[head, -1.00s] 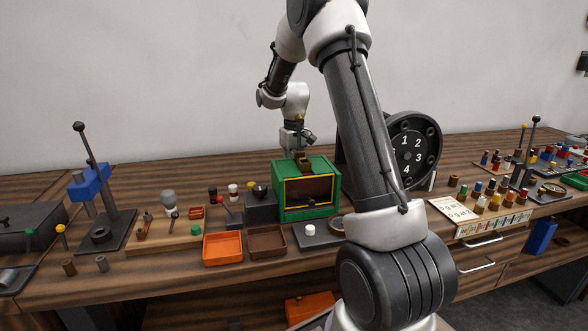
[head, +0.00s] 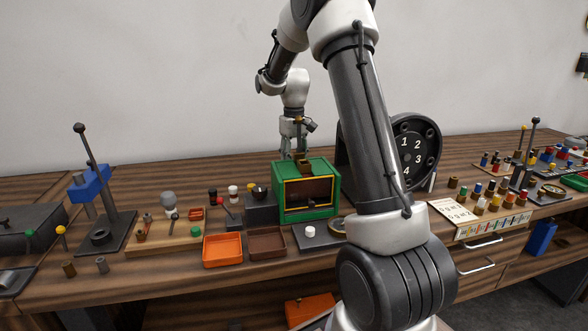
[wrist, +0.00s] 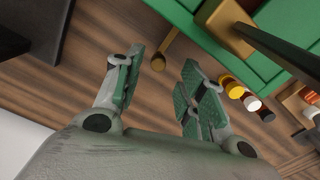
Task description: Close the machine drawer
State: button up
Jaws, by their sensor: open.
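The green machine (head: 329,170) stands on the bench, with a dark yellow-framed window in front and a brass hopper (head: 305,162) on top. My gripper (head: 292,152) is behind the machine, pointing down, its fingertips partly hidden by it. In the wrist view my gripper (wrist: 163,66) is open and empty. A brass knob (wrist: 158,63) on a short rod beside the green machine (wrist: 185,40) appears between the fingertips; I cannot tell whether it belongs to a drawer. No opened drawer shows clearly on the machine.
An orange tray (head: 222,250) and a brown tray (head: 267,243) lie in front of the machine. A black number dial (head: 412,150) stands to its right, behind my arm. Several coloured cylinders (wrist: 233,86) stand near the machine. The bench behind the machine is mostly clear.

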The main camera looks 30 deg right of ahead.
notch_tip(320, 180, up, 8)
jog(key=shift+f, duration=0.2)
jog(key=shift+a, duration=0.15)
dwell(0.4)
